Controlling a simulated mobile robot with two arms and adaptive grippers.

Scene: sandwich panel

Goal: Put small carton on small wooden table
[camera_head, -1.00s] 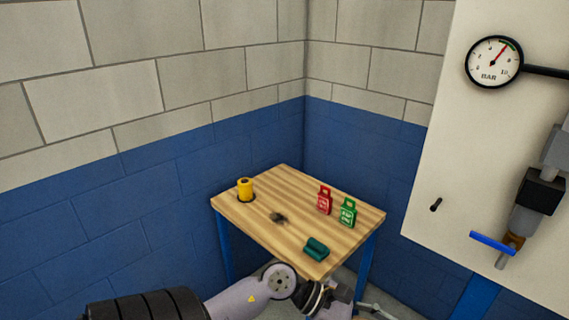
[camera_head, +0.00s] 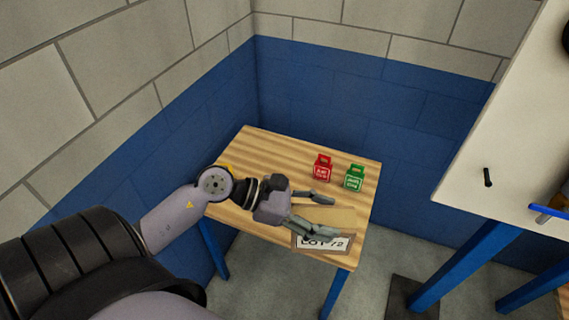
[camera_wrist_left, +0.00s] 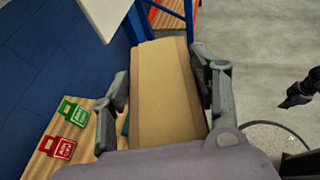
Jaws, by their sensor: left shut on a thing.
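The small carton (camera_head: 330,217) is tan, with a white "LOT 72" label on its near side. My left gripper (camera_head: 325,219) is shut on it, one finger on each side. The left wrist view shows the carton (camera_wrist_left: 163,90) between the fingers (camera_wrist_left: 163,95). The small wooden table (camera_head: 262,152) has a striped top and blue legs. The carton is over its front right part in the head view; I cannot tell whether it touches the top. A dark shape (camera_wrist_left: 300,90) at the left wrist view's right edge may be my right gripper; its state is unclear.
A red padlock-shaped tag (camera_head: 322,168) and a green one (camera_head: 355,178) stand toward the table's back right. A teal item (camera_wrist_left: 125,126) shows beside the carton. A white panel (camera_head: 500,140) stands at right.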

